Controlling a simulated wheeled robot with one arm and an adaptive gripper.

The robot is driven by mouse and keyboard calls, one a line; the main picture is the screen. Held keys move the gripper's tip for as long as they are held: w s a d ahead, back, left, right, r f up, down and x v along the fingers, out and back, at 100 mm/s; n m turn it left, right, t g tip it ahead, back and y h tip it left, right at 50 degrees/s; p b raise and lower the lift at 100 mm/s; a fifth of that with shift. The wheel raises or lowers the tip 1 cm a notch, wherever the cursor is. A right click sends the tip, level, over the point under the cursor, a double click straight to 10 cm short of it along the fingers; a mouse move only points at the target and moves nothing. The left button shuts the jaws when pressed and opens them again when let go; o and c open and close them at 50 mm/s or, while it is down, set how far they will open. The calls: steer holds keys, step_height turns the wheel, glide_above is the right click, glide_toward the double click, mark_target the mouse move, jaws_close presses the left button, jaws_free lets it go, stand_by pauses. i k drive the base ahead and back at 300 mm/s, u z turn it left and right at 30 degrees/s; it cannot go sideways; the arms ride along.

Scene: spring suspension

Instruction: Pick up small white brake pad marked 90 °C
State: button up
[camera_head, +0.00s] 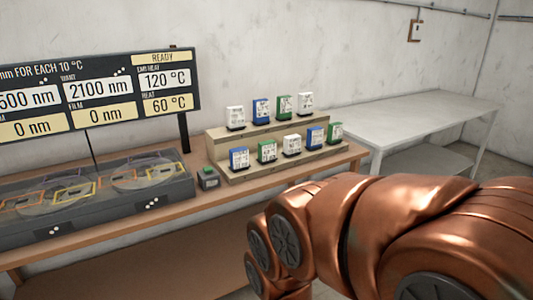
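Several small upright blocks with printed labels stand on a two-step wooden rack. Three are white: one at the left of the upper step (235,117), one at the right of the upper step (305,103) and one in the middle of the lower step (292,144). Their markings are too small to read, so I cannot tell which is marked 90 °C. My copper-coloured arm fills the lower right, in front of the table. My gripper is not in view.
The rack (215,145) also holds blue blocks (239,158) and green blocks (267,150). Left of it are a small dark box with a green button (208,178), a dark machine (60,232) and a display board (85,95). A bare grey table (420,115) stands right.

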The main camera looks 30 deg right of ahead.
mark_target(292, 143)
steer(key=z, duration=0.6)
steer(key=i, duration=1.35)
steer(key=u, duration=0.15)
